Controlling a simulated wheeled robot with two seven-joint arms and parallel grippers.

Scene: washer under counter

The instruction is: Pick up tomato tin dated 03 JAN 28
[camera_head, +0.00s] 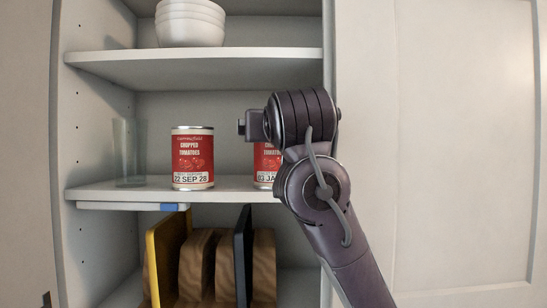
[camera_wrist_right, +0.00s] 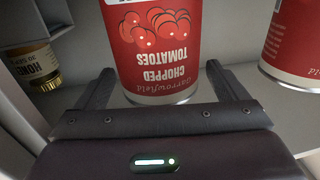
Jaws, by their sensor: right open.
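The tomato tin dated 03 JA… (camera_head: 264,165) stands upright on the middle shelf, its right part and the rest of its date hidden behind my right arm. In the right wrist view, which is upside down, a red chopped tomatoes tin (camera_wrist_right: 150,50) sits between the finger directions of my right gripper (camera_wrist_right: 159,72). The gripper is open, with a finger on each side of the tin's lower-picture end; I cannot tell whether either touches. A second tomato tin, dated 22 SEP 28 (camera_head: 192,158), stands to the left; it shows at the right of the wrist view (camera_wrist_right: 292,45). My left gripper is not in view.
A clear glass (camera_head: 128,152) stands left on the middle shelf (camera_head: 120,191). White bowls (camera_head: 190,22) are on the shelf above. Boards, yellow (camera_head: 165,255) and dark (camera_head: 243,255), stand below. A honey jar (camera_wrist_right: 35,65) is beside the tin in the wrist view.

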